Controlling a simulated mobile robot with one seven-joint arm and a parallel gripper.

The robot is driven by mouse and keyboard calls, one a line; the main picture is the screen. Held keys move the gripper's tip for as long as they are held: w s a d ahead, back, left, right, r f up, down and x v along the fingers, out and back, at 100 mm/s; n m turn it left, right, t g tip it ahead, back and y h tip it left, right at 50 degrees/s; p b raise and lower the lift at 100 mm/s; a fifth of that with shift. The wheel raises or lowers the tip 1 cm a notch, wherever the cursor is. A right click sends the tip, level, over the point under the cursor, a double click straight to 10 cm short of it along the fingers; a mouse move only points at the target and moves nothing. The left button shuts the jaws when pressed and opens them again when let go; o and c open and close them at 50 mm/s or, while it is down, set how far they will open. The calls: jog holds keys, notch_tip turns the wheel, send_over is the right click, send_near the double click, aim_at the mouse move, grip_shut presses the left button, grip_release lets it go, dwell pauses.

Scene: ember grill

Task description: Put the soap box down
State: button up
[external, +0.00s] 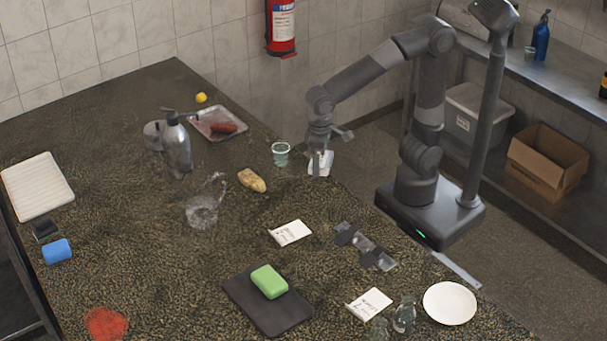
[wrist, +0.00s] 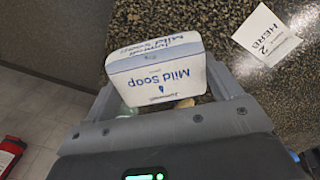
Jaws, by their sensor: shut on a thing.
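The soap box (external: 321,164) is white with blue "Mild Soap" lettering; it also shows large in the wrist view (wrist: 155,75). My gripper (external: 319,156) is shut on it, with one finger at each side of the box in the wrist view. The box is held by the counter's right edge, next to the greenish glass (external: 281,154). In the wrist view the floor shows left of the box and the speckled counter (wrist: 222,25) behind and right of it. I cannot tell how high the box is above the counter.
White lettered cards lie on the counter, one in the middle (external: 290,233) and one nearer the front (external: 370,304). A bread-like piece (external: 252,180), a clear jug (external: 203,212), a grey strip (external: 364,247), a green block on a dark board (external: 245,296) and a plate (external: 450,303) stand around.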

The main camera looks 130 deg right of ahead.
jog(key=s+d+m, duration=0.3)
jog(key=s+d, duration=0.3)
jog(key=d, duration=0.3)
send_over(312, 196)
notch_tip(312, 196, down, 7)
jog(key=shift+f, duration=2.1)
jog(key=shift+f, duration=0.15)
jog(key=o, duration=0.9)
